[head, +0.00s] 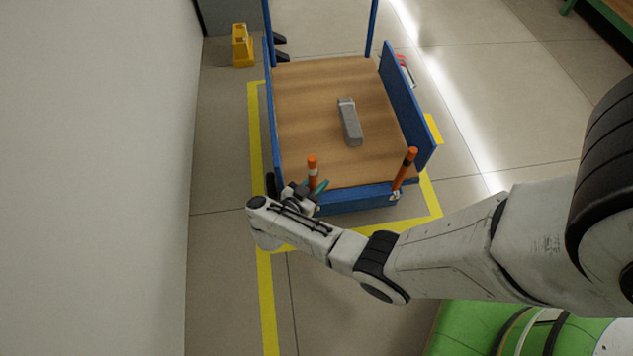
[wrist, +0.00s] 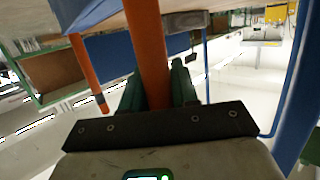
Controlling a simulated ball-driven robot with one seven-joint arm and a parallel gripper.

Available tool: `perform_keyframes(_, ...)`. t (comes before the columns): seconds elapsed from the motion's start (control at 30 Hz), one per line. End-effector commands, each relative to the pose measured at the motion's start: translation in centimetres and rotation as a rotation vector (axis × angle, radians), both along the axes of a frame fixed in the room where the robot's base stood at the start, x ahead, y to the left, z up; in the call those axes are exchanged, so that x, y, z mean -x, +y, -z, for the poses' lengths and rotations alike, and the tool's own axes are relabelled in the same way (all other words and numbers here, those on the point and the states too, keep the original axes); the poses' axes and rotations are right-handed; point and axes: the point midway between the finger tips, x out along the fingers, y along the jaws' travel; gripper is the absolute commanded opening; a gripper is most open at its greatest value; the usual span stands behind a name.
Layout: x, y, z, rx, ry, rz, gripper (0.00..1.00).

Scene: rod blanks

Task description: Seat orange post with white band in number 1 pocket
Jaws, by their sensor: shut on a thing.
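The orange post with a white band (head: 312,168) stands roughly upright at the near left corner of the blue cart. My gripper (head: 316,187) is shut on it, with teal fingers around its lower part. In the wrist view the orange post (wrist: 149,45) runs between the fingers (wrist: 158,88); its white band does not show there. The post's foot is hidden behind my gripper in the head view, so I cannot tell whether it is in a pocket. No pocket number is readable.
A second orange post with a dark band (head: 405,170) leans at the cart's near right corner, above a small grey bracket (head: 395,196). A grey block (head: 349,122) lies on the wooden deck (head: 310,95). A blue side panel (head: 407,105) edges the right. A yellow stand (head: 242,46) is behind left.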

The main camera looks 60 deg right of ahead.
Motion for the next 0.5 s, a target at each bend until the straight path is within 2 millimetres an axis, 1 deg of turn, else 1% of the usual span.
perform_keyframes(0.5, -0.1, 0.0, 1.2, 0.001, -0.001, -0.001, 0.00)
